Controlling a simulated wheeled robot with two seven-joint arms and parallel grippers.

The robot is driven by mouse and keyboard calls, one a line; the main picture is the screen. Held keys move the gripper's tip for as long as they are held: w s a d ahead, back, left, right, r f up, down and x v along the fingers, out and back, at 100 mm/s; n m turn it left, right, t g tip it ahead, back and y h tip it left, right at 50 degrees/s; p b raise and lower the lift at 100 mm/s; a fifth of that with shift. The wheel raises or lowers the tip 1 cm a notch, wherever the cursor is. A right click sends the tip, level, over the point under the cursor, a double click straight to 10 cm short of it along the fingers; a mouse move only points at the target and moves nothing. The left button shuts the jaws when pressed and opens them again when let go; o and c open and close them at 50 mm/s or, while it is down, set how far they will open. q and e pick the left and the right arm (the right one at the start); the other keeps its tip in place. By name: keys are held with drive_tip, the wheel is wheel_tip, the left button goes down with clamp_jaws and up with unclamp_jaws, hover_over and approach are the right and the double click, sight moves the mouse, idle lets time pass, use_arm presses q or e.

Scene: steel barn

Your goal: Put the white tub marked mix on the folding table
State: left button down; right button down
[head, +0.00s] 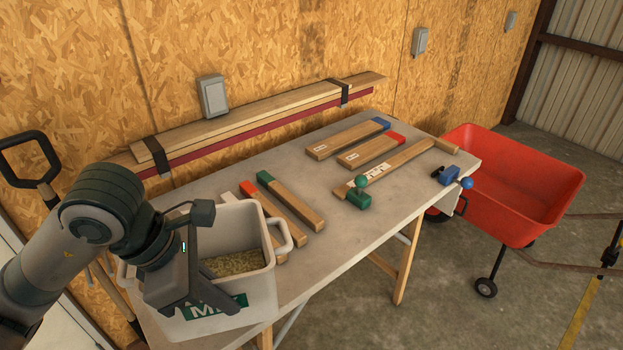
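The white tub marked mix (262,283) is upright at the near left end of the grey folding table (330,215). It has a green label on its front, side handles and yellowish grain inside. Its base overlaps the table's front edge in view, and I cannot tell whether it rests on the top or is held just above. My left gripper (203,302) is at the tub's left part, pointing down, and covers part of the wall and label. Its fingertips are dark and partly lost against the tub, so its grip is unclear. My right gripper is not in view.
Wooden bars with blue, red and green ends (290,200) lie across the tabletop, with small clamps near the front edge. Strapped planks (250,115) run along the wall behind. A red cart (520,190) stands right of the table.

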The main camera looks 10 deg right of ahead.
use_arm(q)
drive_tip(key=shift+w, duration=0.15)
drive_tip(key=shift+r, duration=0.1)
idle(0.4)
drive_tip(key=w+a+f+p, duration=0.1)
drive_tip(key=w+a+f, duration=0.1)
drive_tip(key=w, duration=0.1)
drive_tip(key=w+a+f+p, duration=0.1)
drive_tip(key=w+a+f, duration=0.1)
drive_tip(key=w, duration=0.1)
drive_tip(key=w+a+f+p, duration=0.1)
drive_tip(key=w+a+f, duration=0.2)
drive_tip(key=shift+w+p, duration=0.2)
drive_tip(key=shift+p, duration=0.15)
drive_tip(key=shift+f, duration=0.1)
